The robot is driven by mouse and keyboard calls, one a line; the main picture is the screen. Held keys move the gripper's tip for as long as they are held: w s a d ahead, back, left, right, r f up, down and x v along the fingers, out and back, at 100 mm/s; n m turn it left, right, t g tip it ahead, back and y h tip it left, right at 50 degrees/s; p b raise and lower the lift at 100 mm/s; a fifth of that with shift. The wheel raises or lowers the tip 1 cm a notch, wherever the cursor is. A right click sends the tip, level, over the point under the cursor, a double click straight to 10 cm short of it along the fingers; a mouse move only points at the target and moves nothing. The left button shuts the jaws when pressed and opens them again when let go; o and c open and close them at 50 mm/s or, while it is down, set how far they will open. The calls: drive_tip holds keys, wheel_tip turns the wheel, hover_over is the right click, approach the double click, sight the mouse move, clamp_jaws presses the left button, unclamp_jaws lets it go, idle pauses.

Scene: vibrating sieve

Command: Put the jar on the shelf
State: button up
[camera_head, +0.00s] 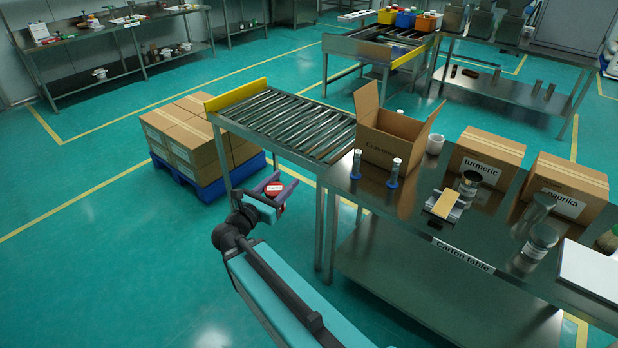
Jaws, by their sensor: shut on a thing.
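My gripper (277,193) is at the left of the carton table, over the open floor in front of the roller conveyor. It is shut on a small jar (274,187) with a red top and a pale label. The jar's lower part is mostly hidden by the gripper. Which shelf the task means is not marked. The carton table has a bare lower shelf (400,262), and the back right table has a lower shelf (500,85) with several small dark items on it.
The carton table (452,258) holds an open carton (392,135), turmeric (484,158) and paprika (567,187) boxes, and glass jars. The roller conveyor (285,122) stands behind my gripper. Stacked boxes (190,130) sit on a blue pallet (205,187). The left floor is clear.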

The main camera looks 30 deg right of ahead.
drive_tip(key=a+n+t+y, duration=0.1)
drive_tip(key=a+n+t, duration=0.1)
drive_tip(key=a, duration=1.3)
drive_tip(key=shift+a+y, duration=0.15)
drive_tip(key=shift+y, duration=0.25)
drive_tip(key=shift+w+r, duration=0.1)
drive_tip(key=shift+w, duration=0.05)
